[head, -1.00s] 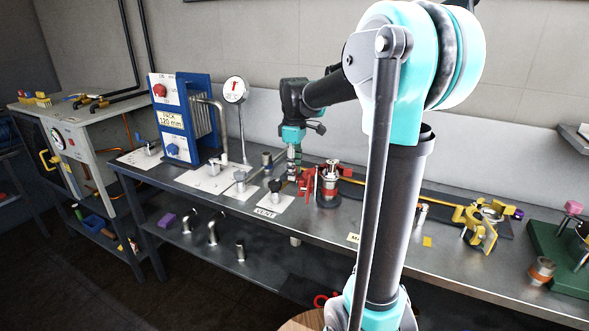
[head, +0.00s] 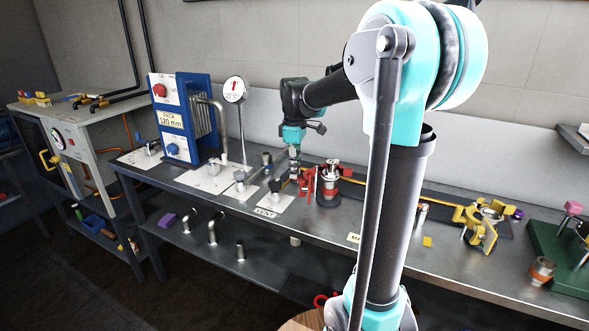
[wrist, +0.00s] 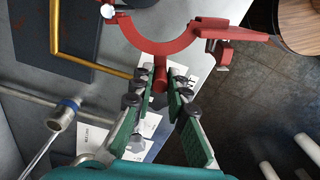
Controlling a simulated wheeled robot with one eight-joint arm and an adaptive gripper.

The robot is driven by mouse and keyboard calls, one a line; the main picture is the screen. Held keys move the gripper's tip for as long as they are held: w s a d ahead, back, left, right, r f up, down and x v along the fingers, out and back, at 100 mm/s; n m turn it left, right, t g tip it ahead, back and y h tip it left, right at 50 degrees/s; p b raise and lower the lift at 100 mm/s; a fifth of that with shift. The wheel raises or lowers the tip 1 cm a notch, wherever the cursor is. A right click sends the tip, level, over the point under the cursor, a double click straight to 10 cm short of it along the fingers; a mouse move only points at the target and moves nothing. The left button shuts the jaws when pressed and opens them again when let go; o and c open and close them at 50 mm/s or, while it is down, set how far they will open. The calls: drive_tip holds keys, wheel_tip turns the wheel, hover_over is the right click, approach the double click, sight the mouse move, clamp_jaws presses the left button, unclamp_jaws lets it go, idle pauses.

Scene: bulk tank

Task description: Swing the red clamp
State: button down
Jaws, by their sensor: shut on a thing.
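The red clamp (wrist: 160,48) shows in the wrist view as a curved half ring with a bolted end at left and a latch piece (wrist: 222,52) at right. My gripper (wrist: 160,86) has its green-padded fingers closed on a short red stub at the middle of the half ring's outer side. In the head view my gripper (head: 294,168) points down beside the clamp's red parts (head: 307,183). These stand next to a steel fitting (head: 330,172) with a red lower part. The fingertips are too small there to show the grip.
A blue-framed plate unit (head: 182,118) and a round gauge (head: 234,90) stand left of my gripper. White plates with valves lie along the bench (head: 325,222). A yellow clamp (head: 482,225) sits farther right. My arm hides part of the bench.

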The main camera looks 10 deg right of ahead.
drive_tip(key=s+d+n, duration=0.5)
drive_tip(key=d+n, duration=0.3)
drive_tip(key=n, duration=0.6)
drive_tip(key=shift+s, duration=0.2)
drive_tip(key=shift+d, duration=0.1)
idle(0.5)
drive_tip(key=c, duration=1.5)
unclamp_jaws()
wheel_tip(320, 180, up, 12)
drive_tip(key=shift+r, duration=0.1)
